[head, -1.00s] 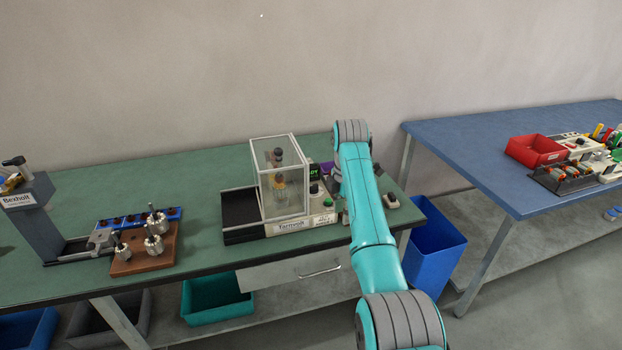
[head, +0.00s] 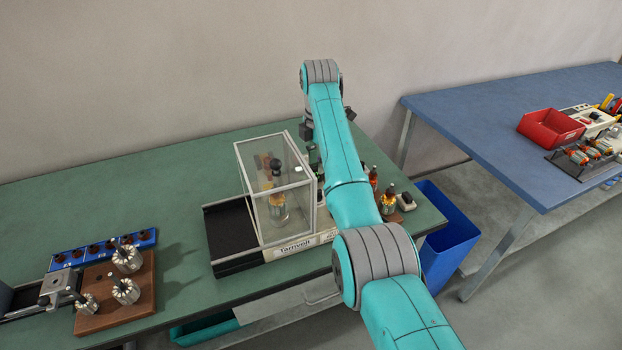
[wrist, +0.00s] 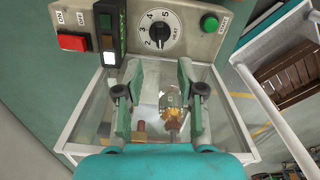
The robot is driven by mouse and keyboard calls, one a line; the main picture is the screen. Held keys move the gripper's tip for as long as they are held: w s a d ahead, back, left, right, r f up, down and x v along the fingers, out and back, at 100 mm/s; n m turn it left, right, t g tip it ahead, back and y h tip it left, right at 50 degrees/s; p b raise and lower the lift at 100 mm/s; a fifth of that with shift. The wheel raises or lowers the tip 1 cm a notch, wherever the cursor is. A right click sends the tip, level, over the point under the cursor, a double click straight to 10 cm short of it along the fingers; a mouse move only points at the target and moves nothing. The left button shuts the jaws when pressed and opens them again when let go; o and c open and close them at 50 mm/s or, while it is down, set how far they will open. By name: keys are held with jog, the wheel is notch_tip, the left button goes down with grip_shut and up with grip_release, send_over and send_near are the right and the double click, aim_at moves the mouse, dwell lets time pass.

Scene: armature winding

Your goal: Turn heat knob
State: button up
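The heat knob (wrist: 160,35) is a round dark knob in a white dial with numbers, on the grey control panel (wrist: 185,52), at the top of the wrist view. My gripper (wrist: 159,78) is open and empty. Its two fingers are spread over the clear guard, and the knob lies beyond the fingertips, roughly centred between them in the picture. I see no contact with the knob. In the head view my arm hides the knob and most of the panel. The Tarnvolt machine (head: 297,246) stands on the green bench.
A clear guard box (head: 262,195) encloses a wound part. The panel also has a red switch (wrist: 72,42), an indicator strip (wrist: 108,30) and a green START button (wrist: 209,22) near the knob. Bottles (head: 388,196) stand right of my arm. A wooden block (head: 140,300) holds metal parts.

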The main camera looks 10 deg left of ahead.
notch_tip(320, 180, down, 11)
jog(key=shift+r, duration=0.15)
dwell(0.4)
jog(key=shift+c, duration=0.2)
grip_shut()
